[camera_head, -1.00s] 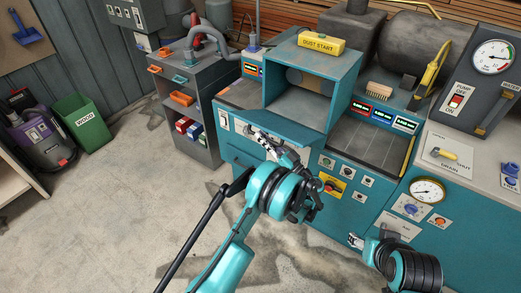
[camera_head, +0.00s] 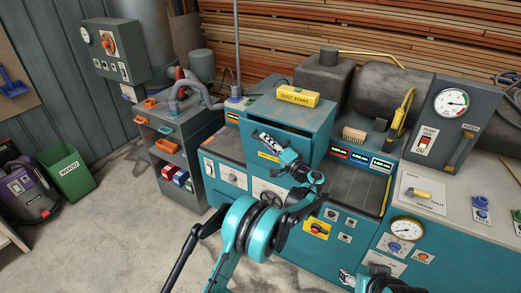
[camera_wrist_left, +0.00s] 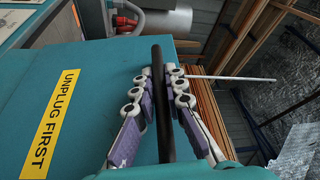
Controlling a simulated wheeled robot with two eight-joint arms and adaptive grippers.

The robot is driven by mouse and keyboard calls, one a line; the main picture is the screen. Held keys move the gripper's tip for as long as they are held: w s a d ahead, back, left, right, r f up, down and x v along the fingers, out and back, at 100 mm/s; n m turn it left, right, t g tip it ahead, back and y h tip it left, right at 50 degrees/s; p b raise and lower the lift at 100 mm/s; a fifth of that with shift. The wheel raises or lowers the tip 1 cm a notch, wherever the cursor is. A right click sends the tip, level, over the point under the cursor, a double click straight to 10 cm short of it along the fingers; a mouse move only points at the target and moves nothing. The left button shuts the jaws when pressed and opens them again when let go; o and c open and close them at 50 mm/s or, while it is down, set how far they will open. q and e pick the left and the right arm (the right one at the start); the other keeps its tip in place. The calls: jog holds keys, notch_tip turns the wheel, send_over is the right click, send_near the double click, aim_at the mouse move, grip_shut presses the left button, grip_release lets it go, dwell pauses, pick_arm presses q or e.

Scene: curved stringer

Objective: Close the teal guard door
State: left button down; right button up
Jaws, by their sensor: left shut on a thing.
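The teal guard door (camera_head: 306,151) is swung up across the front of the teal box (camera_head: 322,125). A narrow dark strip shows along the door's top edge below the box top. In the left wrist view the door (camera_wrist_left: 100,75) carries a yellow UNPLUG FIRST label (camera_wrist_left: 50,124). My left gripper (camera_head: 264,137) is at the door's front, its fingers shut around a dark bar handle (camera_wrist_left: 166,125). My right gripper (camera_head: 345,275) shows only partly at the bottom edge, in front of the bench, and its jaws are unclear.
A yellow DUST START box (camera_head: 298,96) sits on top of the teal box. A brush (camera_head: 354,134) and a gauge panel (camera_head: 452,112) stand to the right. A grey shelf cart (camera_head: 174,160) is at the left.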

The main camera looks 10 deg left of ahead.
aim_at(273, 135)
pick_arm(q)
jog(key=shift+w+d+r+m+h+p, duration=0.2)
jog(key=shift+w+m, duration=0.15)
jog(key=shift+w, duration=0.2)
jog(key=shift+w+d+r+m+h+p, duration=0.1)
jog(key=shift+w+d+r+m, duration=0.15)
jog(key=shift+w, duration=0.3)
jog(key=shift+w+d+r+m+h+p, duration=0.1)
jog(key=shift+w+d+m, duration=0.05)
jog(key=shift+w+m, duration=0.35)
jog(key=shift+w, duration=0.1)
jog(key=c, duration=1.6)
grip_release()
jog(key=shift+w, duration=0.1)
jog(key=shift+o, duration=0.2)
jog(key=shift+f, duration=0.1)
jog(key=r+v, duration=0.1)
jog(key=v, duration=1.1)
jog(key=shift+f, duration=0.4)
